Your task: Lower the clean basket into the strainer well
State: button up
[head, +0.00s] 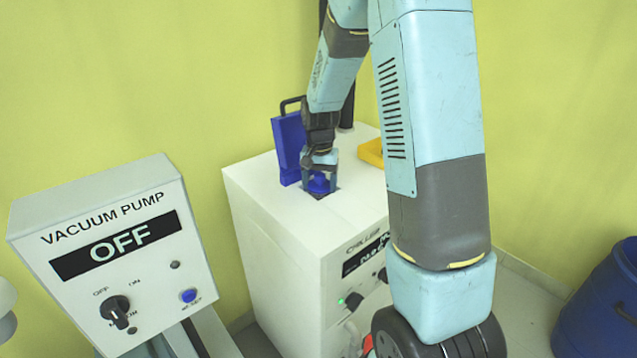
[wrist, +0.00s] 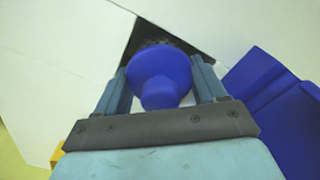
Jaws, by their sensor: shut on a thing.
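The basket shows as a round blue top with a knob (wrist: 160,78) in the wrist view; it also shows small and blue in the head view (head: 319,184). My gripper (head: 320,175) points down over the chiller top and is shut on the basket, with one finger on each side (wrist: 162,85). The strainer well is a dark square opening (wrist: 185,42) in the white top, right at the basket. The lower part of the basket is hidden, so I cannot tell how deep it sits in the well.
A blue lid with a black handle (head: 289,145) stands upright just left of my gripper. A yellow tray (head: 371,152) lies on the right of the white chiller cabinet (head: 270,215). The vacuum pump panel (head: 115,250) reads OFF at left. A blue drum (head: 603,305) stands far right.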

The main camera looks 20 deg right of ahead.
aim_at(320, 174)
jog(key=shift+f, duration=0.75)
jog(key=shift+s+f, duration=0.25)
jog(key=shift+f, duration=0.1)
dwell(0.3)
jog(key=o, duration=1.2)
jog(key=shift+o, duration=0.4)
jog(key=r, duration=0.7)
jog(key=shift+w+r, duration=0.15)
jog(key=shift+w, duration=0.15)
jog(key=shift+s+r, duration=0.1)
jog(key=shift+r, duration=0.6)
jog(key=s+r+n+t, duration=0.3)
jog(key=s+r, duration=0.9)
jog(key=r, duration=0.1)
jog(key=s+r+n+t, duration=0.1)
jog(key=s+r, duration=0.1)
jog(key=s, duration=0.6)
jog(key=s+r+n+t, duration=0.1)
jog(key=s+r, duration=0.1)
jog(key=s, duration=0.6)
jog(key=shift+a+r+n+t, duration=0.25)
jog(key=shift+n+t, duration=0.05)
jog(key=shift+n, duration=0.1)
